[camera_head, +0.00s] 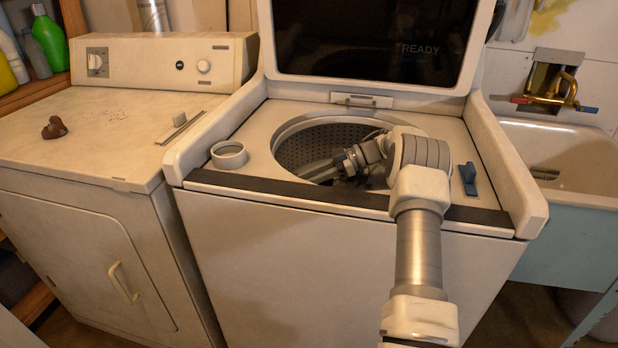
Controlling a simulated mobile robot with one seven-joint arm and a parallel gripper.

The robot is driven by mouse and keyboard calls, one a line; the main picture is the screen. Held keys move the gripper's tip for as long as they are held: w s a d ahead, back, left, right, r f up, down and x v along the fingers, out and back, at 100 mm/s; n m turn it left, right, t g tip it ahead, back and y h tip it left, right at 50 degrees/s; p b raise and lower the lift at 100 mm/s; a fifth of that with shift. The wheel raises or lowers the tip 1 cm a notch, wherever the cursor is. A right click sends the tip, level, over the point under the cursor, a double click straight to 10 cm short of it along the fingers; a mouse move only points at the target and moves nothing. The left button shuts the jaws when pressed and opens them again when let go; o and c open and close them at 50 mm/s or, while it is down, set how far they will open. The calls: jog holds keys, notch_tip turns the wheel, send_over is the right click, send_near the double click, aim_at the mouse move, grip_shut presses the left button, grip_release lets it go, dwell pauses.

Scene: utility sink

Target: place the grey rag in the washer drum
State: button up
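The washer drum (296,147) shows through the round opening in the washer's top, with a perforated metal wall. My arm reaches in from the front right, and my gripper (312,170) points left at the opening, low over its front part. The fingers are small and dark here, and I cannot tell whether they are apart or closed. I cannot make out a grey rag in this view. The lower part of the drum is hidden by the front rim, my gripper and my wrist.
The washer's lid (375,40) stands open behind. A white ring (229,155) and a blue object (468,178) sit on the washer's top. The dryer (85,150) at left holds a brown lump (54,127) and a lint screen (180,120). A sink (575,165) is at right.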

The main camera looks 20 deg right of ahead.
jog(key=o, duration=0.3)
jog(key=shift+o, duration=0.2)
